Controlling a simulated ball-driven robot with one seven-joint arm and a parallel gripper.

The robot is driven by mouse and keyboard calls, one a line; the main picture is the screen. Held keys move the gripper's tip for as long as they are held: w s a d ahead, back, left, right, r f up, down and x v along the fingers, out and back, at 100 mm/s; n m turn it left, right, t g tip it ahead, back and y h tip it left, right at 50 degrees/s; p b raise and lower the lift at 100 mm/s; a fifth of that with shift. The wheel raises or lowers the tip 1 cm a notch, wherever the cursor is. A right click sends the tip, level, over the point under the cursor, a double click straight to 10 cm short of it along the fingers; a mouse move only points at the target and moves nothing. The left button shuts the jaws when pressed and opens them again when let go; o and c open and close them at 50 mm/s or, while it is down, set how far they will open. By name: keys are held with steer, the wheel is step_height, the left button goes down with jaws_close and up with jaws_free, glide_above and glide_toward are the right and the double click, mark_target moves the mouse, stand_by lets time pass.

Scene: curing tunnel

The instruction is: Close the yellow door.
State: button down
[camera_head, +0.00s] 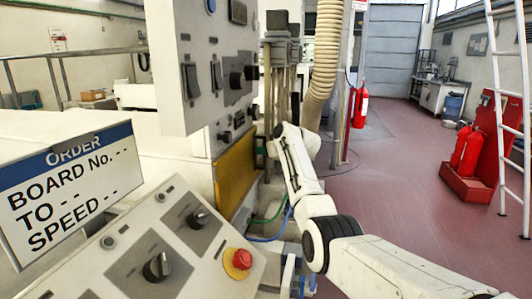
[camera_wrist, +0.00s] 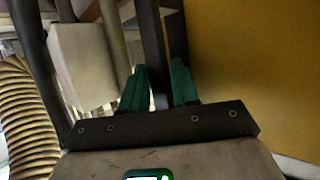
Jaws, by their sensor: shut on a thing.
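The yellow door (camera_head: 235,174) is a flat panel low on the side of the pale machine, left of my arm in the head view. In the wrist view the yellow door (camera_wrist: 262,70) fills the right side. My gripper (camera_wrist: 158,84) has green fingers, one on each side of a dark upright bar (camera_wrist: 154,40) alongside the yellow panel, and is shut on it. It looks like the door's handle, but its attachment is not visible.
A control panel with a red button (camera_head: 238,261) and an order sign (camera_head: 68,190) stand in front of the machine. A ribbed hose (camera_head: 325,65) hangs behind my arm. Fire extinguishers (camera_head: 467,150) stand at right; the red floor between is clear.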

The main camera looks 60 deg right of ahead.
steer(key=shift+w+a+r, duration=0.15)
steer(key=shift+w, duration=0.1)
steer(key=c, duration=1)
jaws_free()
steer(key=shift+c, duration=0.2)
steer(key=shift+o, duration=0.4)
steer(key=shift+w, duration=0.1)
steer(key=shift+r, duration=0.1)
steer(key=v, duration=1.1)
steer(key=shift+s+d+f, duration=0.35)
steer(key=shift+d, duration=0.05)
